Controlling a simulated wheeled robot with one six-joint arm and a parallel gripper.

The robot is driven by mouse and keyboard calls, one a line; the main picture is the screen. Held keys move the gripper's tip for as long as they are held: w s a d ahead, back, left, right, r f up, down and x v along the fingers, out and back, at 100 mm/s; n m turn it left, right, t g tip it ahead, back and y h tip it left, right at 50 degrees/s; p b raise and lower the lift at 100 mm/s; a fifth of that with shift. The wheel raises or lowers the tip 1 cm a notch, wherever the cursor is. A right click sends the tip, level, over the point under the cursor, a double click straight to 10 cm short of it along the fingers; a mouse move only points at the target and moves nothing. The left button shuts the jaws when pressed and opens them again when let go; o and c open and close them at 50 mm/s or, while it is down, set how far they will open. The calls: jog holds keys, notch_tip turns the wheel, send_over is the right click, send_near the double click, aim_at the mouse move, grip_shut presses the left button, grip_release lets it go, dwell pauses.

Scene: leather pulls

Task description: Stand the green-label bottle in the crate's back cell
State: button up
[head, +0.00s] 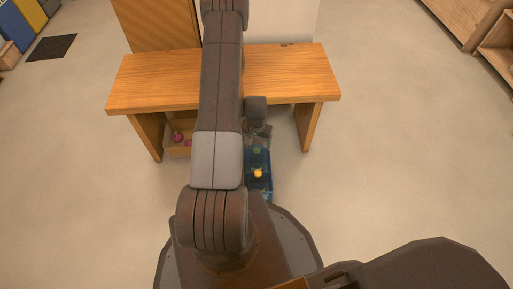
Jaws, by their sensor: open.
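A blue crate (267,187) stands on the floor in front of the wooden bench, partly hidden by my arm. An orange-yellow round top (258,174) shows in it. A small green top (256,151) shows farther back, just below my gripper; I cannot tell whether it belongs to the green-label bottle, as no label is readable. My gripper (257,142) points down over the back end of the crate, near the bench's front edge. It is open; its fingers are small and hard to make out. I cannot tell whether it touches anything. The crate's cells are not clear.
The wooden bench (290,75) stands behind the crate. Left of my arm, a brown box (178,150) with pink items sits by the bench's left leg. Wooden shelves (466,20) stand at the far right, a dark mat (51,47) lies far left. The floor on both sides is clear.

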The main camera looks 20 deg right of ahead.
jog(key=shift+r+p, duration=0.3)
jog(key=shift+r, duration=1.45)
